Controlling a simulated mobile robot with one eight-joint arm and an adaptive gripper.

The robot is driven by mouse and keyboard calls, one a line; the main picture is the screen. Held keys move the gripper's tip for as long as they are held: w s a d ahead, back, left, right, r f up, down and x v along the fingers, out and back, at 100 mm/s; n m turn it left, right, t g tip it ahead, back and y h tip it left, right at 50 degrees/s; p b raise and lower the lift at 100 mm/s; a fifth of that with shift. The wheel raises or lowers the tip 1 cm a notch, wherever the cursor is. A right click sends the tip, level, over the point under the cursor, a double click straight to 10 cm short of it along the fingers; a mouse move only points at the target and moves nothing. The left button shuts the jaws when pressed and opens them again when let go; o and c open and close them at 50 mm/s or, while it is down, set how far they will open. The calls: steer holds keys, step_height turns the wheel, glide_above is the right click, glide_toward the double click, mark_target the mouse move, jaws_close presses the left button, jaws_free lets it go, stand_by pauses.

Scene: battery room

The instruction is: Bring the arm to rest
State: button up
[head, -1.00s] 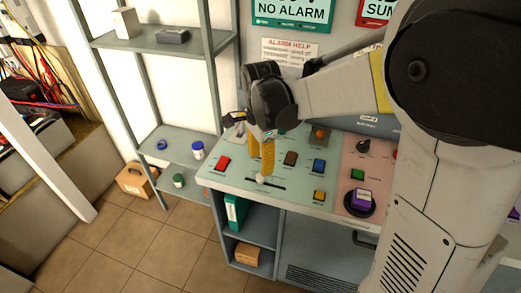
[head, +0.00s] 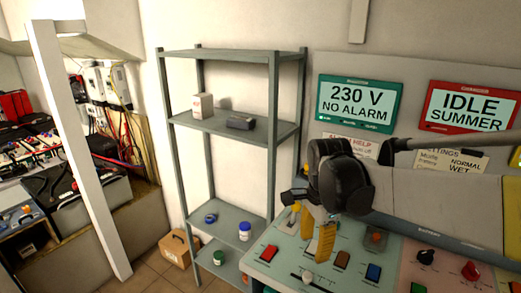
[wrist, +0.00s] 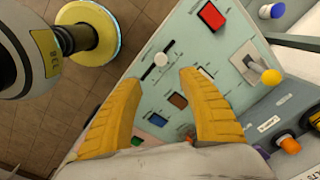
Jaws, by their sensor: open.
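My gripper (head: 316,240) is open, its two yellow fingers apart with nothing between them. In the head view it hangs over the left part of the control panel (head: 262,268). In the wrist view my gripper (wrist: 157,95) has its fingers spread above the panel (wrist: 185,50), with the slider (wrist: 160,60) showing beyond and between the tips. My arm reaches in from the right of the head view, and its black wrist hides part of the panel's back edge.
A red button (head: 269,252), a blue button (head: 373,272) and a red knob (head: 471,270) are on the panel close by. A grey shelf (head: 240,129) stands behind to the left. Two signs, green (head: 359,102) and red (head: 468,107), hang on the wall.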

steer(key=s+d+r+n+t, duration=0.2)
steer(key=s+n+t, duration=0.4)
steer(key=s+n, duration=0.7)
steer(key=shift+s+n+t, duration=0.35)
steer(key=shift+n+t, duration=0.05)
steer(key=shift+n, duration=0.6)
steer(key=shift+d, duration=0.1)
stand_by(1.7)
